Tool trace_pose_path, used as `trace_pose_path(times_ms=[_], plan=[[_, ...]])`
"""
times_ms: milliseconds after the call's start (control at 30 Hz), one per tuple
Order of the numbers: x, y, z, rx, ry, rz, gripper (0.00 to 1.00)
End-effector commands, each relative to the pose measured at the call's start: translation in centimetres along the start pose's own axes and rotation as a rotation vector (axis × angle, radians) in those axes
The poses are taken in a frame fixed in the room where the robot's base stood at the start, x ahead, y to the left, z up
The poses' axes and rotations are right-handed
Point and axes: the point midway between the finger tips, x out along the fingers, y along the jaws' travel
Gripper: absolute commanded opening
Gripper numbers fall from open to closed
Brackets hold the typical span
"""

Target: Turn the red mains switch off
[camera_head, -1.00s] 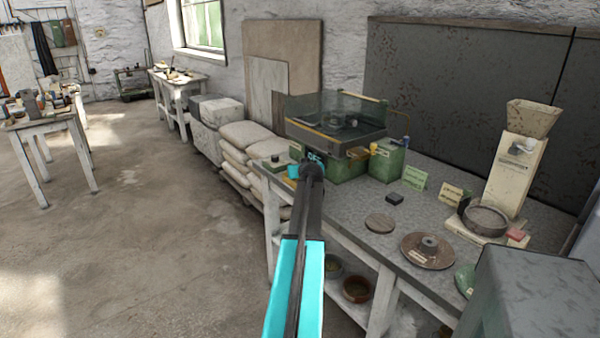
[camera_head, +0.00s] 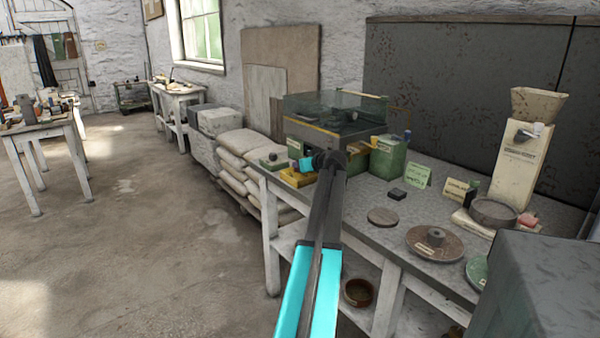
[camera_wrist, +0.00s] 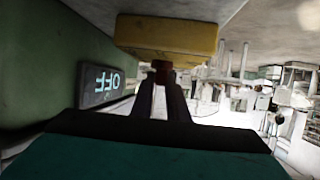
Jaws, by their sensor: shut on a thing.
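The red switch (camera_wrist: 162,67) shows in the wrist view as a small dark red piece at the yellow box (camera_wrist: 168,35), between my fingertips. My gripper (camera_wrist: 162,80) is shut on it. A dark display panel (camera_wrist: 103,86) beside the fingers reads OFF, upside down in this view. In the head view, my gripper (camera_head: 310,164) is at the left end of the bench, by the yellow box (camera_head: 298,178). The arm hides the switch and the display there. The machine with a clear cover (camera_head: 335,115) stands just behind.
The grey bench (camera_head: 400,232) carries a green box (camera_head: 389,157), a small black block (camera_head: 397,194), round discs and a cream machine (camera_head: 519,165). Stacked sacks (camera_head: 240,160) stand left of the bench. The floor (camera_head: 130,230) at left is open.

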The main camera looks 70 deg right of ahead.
Motion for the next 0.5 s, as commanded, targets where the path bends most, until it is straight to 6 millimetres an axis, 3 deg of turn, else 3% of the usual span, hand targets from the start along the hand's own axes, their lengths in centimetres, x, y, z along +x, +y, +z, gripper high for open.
trace_pose_path(times_ms=[33, 500], plan=[[0.15, 0.47, 0.82, -0.008, -0.008, -0.014, 0.00], [0.02, 0.57, 0.60, -0.055, -0.009, -0.129, 0.00]])
